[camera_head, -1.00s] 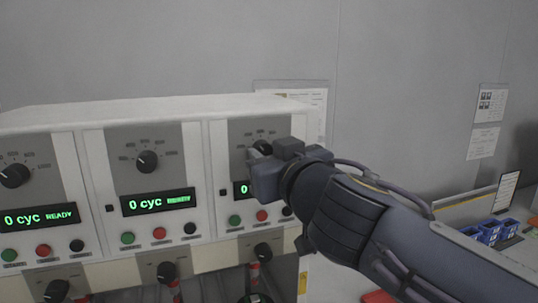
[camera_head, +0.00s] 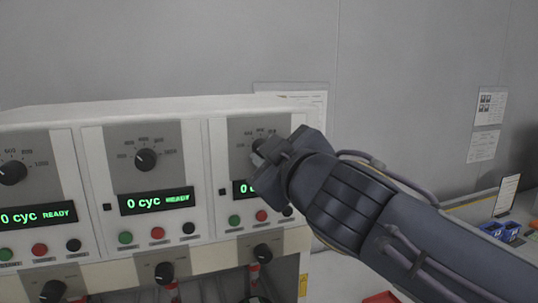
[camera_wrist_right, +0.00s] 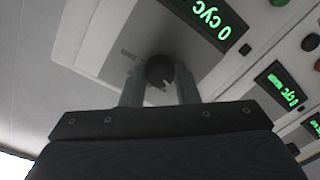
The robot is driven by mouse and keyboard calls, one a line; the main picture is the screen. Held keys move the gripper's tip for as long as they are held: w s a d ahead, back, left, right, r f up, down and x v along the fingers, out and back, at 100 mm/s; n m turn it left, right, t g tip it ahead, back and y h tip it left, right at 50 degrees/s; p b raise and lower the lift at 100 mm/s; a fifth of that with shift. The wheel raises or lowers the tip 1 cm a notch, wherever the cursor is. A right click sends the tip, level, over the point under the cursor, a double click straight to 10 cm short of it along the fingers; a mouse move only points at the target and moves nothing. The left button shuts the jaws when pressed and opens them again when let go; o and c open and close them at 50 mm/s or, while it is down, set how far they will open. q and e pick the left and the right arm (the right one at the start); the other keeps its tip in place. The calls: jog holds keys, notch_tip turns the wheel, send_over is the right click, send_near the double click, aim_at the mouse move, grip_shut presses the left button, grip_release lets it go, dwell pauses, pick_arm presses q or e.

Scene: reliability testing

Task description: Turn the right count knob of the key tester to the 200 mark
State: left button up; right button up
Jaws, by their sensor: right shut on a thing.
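The key tester (camera_head: 198,215) is a white panel with three stations, each with a black count knob on a grey plate. My right gripper (camera_head: 270,152) is at the right station's count knob (camera_head: 257,146), which it partly hides. In the right wrist view the gripper (camera_wrist_right: 160,88) has one finger on each side of the black knob (camera_wrist_right: 159,70) and is shut on it. A light pointer mark shows on the knob. The scale marks by the right knob are too small to read. My left gripper is not in view.
The middle count knob (camera_head: 146,159) and left count knob (camera_head: 12,172) sit beside it. Displays such as the middle one (camera_head: 156,201) read 0 cyc. Coloured buttons and lower knobs (camera_head: 164,272) lie below. Blue bins (camera_head: 500,231) stand at the right.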

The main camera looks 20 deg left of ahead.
jog(key=shift+n, duration=0.5)
jog(key=o, duration=1)
jog(key=shift+c, duration=0.2)
jog(key=b+v, duration=0.2)
jog(key=v, duration=0.6)
jog(key=shift+a, duration=0.1)
